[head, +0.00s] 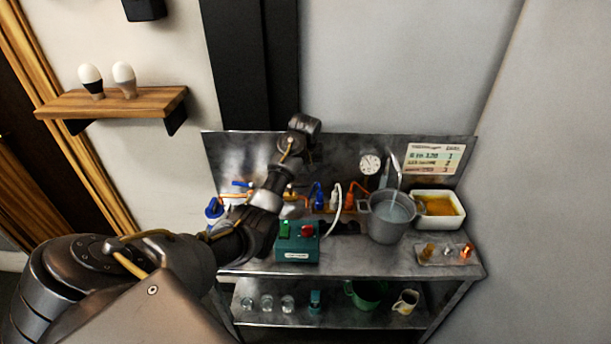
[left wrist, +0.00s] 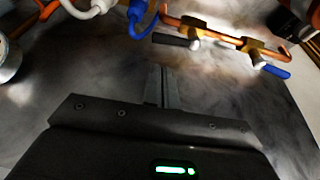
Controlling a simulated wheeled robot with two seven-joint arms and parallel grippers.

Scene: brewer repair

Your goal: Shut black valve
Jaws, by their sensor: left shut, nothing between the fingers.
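The black valve (left wrist: 172,40) has a black lever on a copper pipe with brass fittings, in the left wrist view. Its lever lies nearly in line with the pipe. In the head view my left arm covers that part of the pipe. My left gripper (left wrist: 163,88) is shut and empty. Its fingertips are just short of the black lever, with a small apparent gap; I cannot tell whether they touch. A blue-handled valve (left wrist: 275,71) sits on the same pipe to the right; its blue lever also shows in the head view (head: 242,184). My right gripper is not in view.
The steel bench holds a green box (head: 297,254) with switches, a grey pot (head: 390,224), a white tray (head: 447,222) of amber liquid and a small fittings plate (head: 445,262). Blue and white hose connectors (left wrist: 140,20) lie near the gripper. A gauge (head: 370,164) is on the backboard.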

